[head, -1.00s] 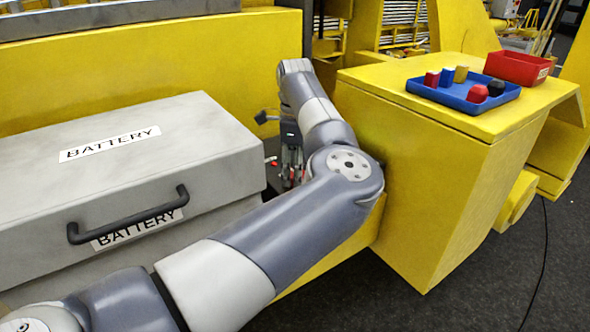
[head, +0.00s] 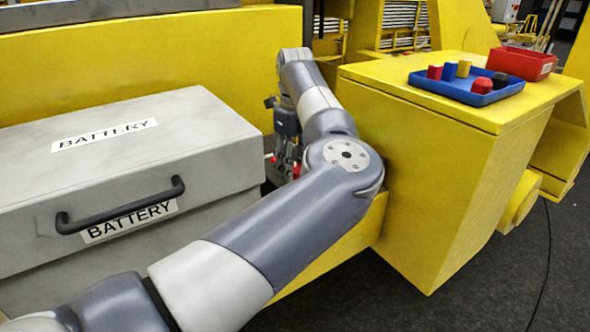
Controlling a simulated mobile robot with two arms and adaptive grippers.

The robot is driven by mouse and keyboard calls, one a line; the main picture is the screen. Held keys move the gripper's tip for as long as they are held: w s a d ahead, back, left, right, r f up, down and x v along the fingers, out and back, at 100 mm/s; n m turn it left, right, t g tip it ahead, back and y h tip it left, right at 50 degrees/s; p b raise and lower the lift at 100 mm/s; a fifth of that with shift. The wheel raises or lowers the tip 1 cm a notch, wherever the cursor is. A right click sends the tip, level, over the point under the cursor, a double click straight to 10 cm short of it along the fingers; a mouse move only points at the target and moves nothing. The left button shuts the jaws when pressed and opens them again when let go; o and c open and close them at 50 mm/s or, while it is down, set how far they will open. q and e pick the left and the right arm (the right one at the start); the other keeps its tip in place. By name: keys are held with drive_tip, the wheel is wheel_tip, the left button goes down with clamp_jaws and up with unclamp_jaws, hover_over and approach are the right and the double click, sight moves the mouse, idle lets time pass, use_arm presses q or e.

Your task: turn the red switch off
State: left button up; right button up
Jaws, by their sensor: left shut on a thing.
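My left gripper (head: 285,158) points down in the gap between the grey battery box and the yellow block, partly hidden behind my own left arm. Small red patches show at its fingers, one of them on the red switch (head: 297,171) as far as I can make out. The fingers are shut on it. The switch is mostly covered, so its position cannot be read. My right gripper is not in view.
The grey battery box (head: 100,165) with a black handle (head: 120,212) stands left of the gap. The yellow block (head: 440,190) on the right carries a blue tray (head: 440,90) of small coloured pieces and a red bin (head: 521,64).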

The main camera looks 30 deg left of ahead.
sight(295, 167)
use_arm(q)
drive_tip(key=m+b, duration=0.2)
drive_tip(key=m, duration=0.3)
drive_tip(key=shift+f+m, duration=0.1)
drive_tip(key=shift+m, duration=0.2)
drive_tip(key=m+b, duration=0.1)
drive_tip(key=m, duration=0.2)
drive_tip(key=shift+m+b, duration=0.35)
drive_tip(key=shift+m, duration=0.95)
drive_tip(key=o, duration=1.1)
drive_tip(key=shift+c, duration=0.2)
wheel_tip(295, 167, up, 12)
